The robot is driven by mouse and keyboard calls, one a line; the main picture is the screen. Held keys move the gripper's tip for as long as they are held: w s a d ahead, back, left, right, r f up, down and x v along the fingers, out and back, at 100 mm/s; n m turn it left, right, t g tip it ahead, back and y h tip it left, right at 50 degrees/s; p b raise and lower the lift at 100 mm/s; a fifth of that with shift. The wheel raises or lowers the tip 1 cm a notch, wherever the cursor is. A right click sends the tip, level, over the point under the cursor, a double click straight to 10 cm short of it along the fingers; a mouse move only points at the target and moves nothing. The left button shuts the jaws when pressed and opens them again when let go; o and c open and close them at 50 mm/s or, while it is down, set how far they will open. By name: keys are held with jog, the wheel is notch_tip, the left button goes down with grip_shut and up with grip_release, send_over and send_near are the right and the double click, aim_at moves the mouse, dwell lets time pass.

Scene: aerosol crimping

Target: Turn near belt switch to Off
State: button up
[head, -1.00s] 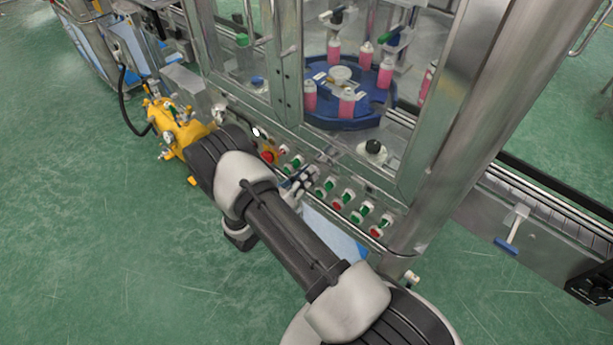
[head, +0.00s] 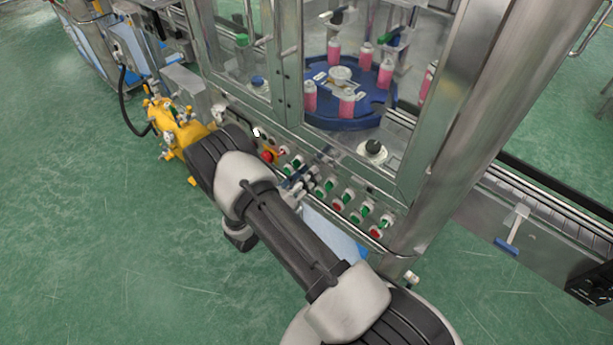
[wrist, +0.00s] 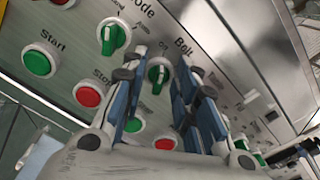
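The belt switch (wrist: 158,72) is a green knob in a pale ring under the "Belt" label on the steel control panel (wrist: 205,45). In the wrist view it lies between my gripper's (wrist: 162,62) two blue-padded fingers. The fingers are apart, one to each side of the knob, with a visible gap; I cannot tell whether either touches it. In the head view my gripper (head: 304,186) is at the panel front, and the belt switch cannot be made out clearly there.
A mode knob (wrist: 114,36) is left of the belt switch. A green start button (wrist: 40,62) and a red stop button (wrist: 89,95) are nearby. More buttons lie below, partly behind my fingers. A yellow device (head: 180,130) stands left of the panel. Green floor is clear in front.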

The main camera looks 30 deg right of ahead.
jog(key=v, duration=1.2)
jog(key=shift+r, duration=0.15)
jog(key=s+d+r+m+g+y, duration=0.2)
jog(key=s+r+m+g+y, duration=0.25)
jog(key=r+m, duration=0.45)
jog(key=s+d+r+m+g+y, duration=0.2)
jog(key=s+r+m+g+y, duration=0.15)
jog(key=s+r+m, duration=0.55)
jog(key=s+a+r+m+t+y, duration=0.6)
jog(key=s+a+r+m+y, duration=0.1)
jog(key=r, duration=0.5)
jog(key=s+m+y, duration=0.1)
jog(key=m+y, duration=0.1)
jog(key=m, duration=0.1)
jog(key=shift+s+t, duration=0.3)
jog(key=shift+s, duration=0.05)
